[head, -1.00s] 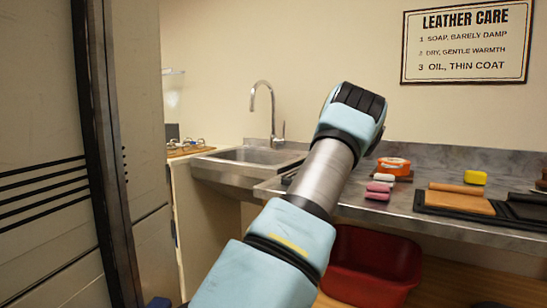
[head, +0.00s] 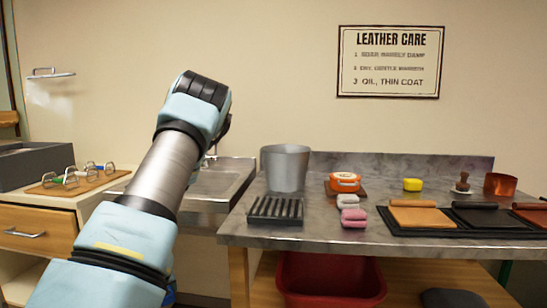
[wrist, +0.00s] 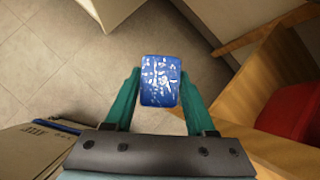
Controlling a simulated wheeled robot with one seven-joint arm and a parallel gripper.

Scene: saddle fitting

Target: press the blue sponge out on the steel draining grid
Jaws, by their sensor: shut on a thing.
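In the wrist view my gripper (wrist: 160,95) is shut on the blue sponge (wrist: 160,80), which has white specks on its face. The teal fingers grip it from both sides, above the tiled floor. In the head view my arm reaches up at the left, and the gripper and sponge are hidden behind it. The steel draining grid (head: 275,210), with dark slats, lies at the left end of the metal counter, right of my arm. Nothing lies on it.
A grey bucket (head: 285,168) stands right behind the grid. White and pink bars (head: 353,217) and an orange tin (head: 345,182) sit to its right. The sink (head: 218,180) is partly behind my arm. A red tub (head: 330,278) sits below the counter (head: 420,238).

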